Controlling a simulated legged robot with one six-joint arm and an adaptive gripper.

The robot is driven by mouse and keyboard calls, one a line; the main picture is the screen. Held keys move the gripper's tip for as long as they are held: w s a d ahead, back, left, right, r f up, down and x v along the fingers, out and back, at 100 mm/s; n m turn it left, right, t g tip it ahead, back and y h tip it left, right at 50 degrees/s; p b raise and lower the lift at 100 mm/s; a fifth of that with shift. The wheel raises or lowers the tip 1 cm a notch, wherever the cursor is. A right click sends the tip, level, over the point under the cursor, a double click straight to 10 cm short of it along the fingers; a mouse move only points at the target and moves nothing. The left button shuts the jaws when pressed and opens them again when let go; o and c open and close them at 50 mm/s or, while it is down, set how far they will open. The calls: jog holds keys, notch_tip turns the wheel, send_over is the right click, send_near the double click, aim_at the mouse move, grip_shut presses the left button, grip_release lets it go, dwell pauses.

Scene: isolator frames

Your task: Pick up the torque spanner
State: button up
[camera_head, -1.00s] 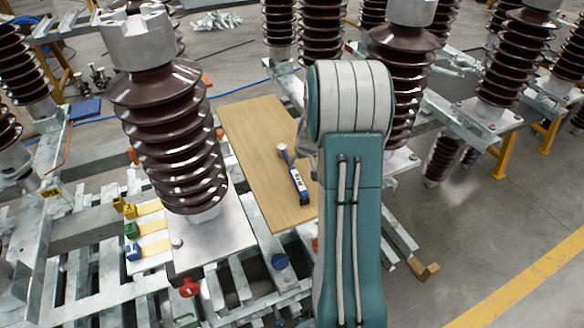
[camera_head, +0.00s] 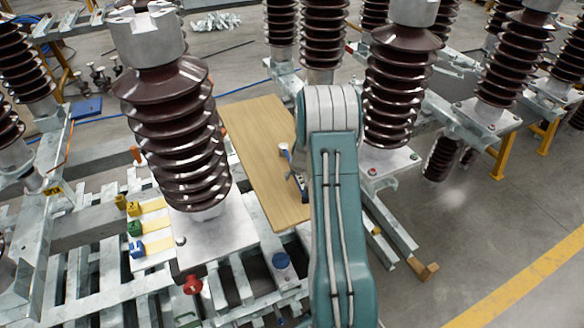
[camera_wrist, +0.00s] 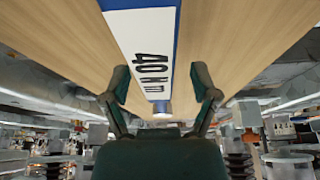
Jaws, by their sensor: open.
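The torque spanner (camera_head: 301,183) lies on a wooden board in the head view. It has a dark blue body and a light round end, and my arm hides part of it. In the wrist view its white label with black lettering (camera_wrist: 143,45) and blue edges fill the top middle, close to the camera. My gripper (camera_wrist: 161,80) is open in the wrist view, one finger on each side of the spanner's line. The fingers appear apart from the spanner.
The wooden board (camera_head: 255,140) lies between brown ribbed insulators; one insulator (camera_head: 172,125) stands close on its left, another (camera_head: 393,85) to the right. Metal frame beams surround them. Yellow, green and blue clamps (camera_head: 136,228) sit at lower left. Open floor (camera_head: 480,230) is at right.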

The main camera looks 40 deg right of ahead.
jog(key=shift+d, duration=0.2)
grip_shut()
